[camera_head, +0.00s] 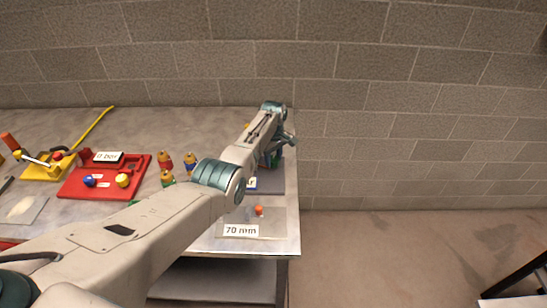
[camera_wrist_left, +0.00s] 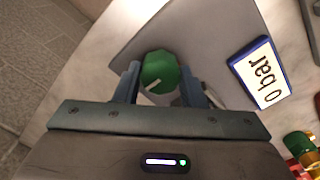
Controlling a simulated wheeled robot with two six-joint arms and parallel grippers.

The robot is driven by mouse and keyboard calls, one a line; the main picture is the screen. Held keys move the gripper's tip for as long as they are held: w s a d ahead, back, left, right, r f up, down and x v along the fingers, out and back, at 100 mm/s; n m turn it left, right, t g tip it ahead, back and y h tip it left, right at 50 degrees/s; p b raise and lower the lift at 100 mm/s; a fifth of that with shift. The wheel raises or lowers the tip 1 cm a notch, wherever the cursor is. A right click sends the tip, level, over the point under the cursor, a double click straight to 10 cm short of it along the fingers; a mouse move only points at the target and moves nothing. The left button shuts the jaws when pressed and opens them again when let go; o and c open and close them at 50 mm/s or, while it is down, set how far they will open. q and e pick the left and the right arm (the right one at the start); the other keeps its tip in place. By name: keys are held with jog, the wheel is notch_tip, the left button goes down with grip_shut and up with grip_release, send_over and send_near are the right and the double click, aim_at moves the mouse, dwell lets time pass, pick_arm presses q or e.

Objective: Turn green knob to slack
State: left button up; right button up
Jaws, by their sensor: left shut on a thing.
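The green knob (camera_wrist_left: 160,72) with a white pointer line shows in the left wrist view, on a grey plate (camera_wrist_left: 205,30). My left gripper (camera_wrist_left: 162,88) is shut on the knob, one finger on each side. The pointer line runs from the knob's middle toward its lower left in that view. In the head view my left gripper (camera_head: 277,152) is over the grey plate at the table's right end, and the arm and gripper mostly hide the knob. My right gripper is not in view.
A plate with a small orange piece (camera_head: 259,210) and a "70 mm" label (camera_head: 240,231) is in front. The table's right edge is close.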

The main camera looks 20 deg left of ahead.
aim_at(274, 158)
pick_arm(q)
jog(key=shift+w+r, duration=0.15)
jog(key=o, duration=1)
jog(key=shift+r, duration=0.35)
notch_tip(274, 158, up, 10)
jog(key=b, duration=0.2)
